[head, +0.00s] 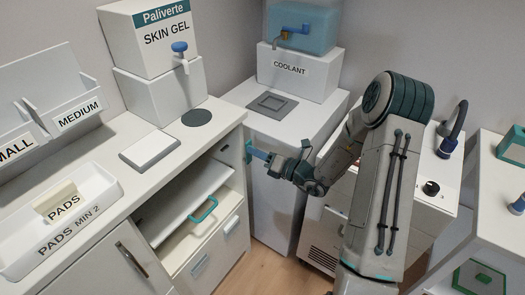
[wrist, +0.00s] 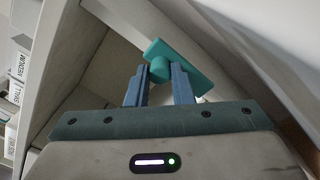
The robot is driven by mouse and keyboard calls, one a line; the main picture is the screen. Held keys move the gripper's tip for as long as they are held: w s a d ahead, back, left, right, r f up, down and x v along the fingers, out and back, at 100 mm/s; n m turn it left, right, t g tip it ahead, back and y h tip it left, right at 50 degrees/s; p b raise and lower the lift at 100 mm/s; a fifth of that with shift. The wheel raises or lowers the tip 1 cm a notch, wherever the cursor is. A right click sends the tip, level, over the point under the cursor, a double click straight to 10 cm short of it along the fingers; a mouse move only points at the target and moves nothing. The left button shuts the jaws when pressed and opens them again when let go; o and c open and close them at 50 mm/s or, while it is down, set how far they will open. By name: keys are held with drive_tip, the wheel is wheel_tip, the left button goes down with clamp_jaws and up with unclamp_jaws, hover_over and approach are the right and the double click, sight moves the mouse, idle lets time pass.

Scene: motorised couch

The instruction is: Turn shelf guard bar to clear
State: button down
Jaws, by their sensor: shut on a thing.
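The shelf guard bar is a short teal bar (head: 248,151) on the right front post of the open cabinet bay. In the wrist view my gripper's blue fingers (wrist: 160,74) are shut on the guard bar at the boss. The bar's mounting is partly hidden by the fingers.
The counter above holds a skin gel dispenser (head: 152,40), a white pad (head: 149,148) and a pads tray (head: 60,235). A white cabinet (head: 283,190) with a coolant unit (head: 300,70) stands behind my gripper. Floor shows between the cabinets.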

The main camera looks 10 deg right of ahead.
drive_tip(key=c, duration=1.3)
unclamp_jaws()
drive_tip(key=shift+o, duration=0.2)
drive_tip(key=v, duration=1.3)
drive_tip(key=shift+s+d+p, duration=0.25)
drive_tip(key=shift+d+p, duration=0.1)
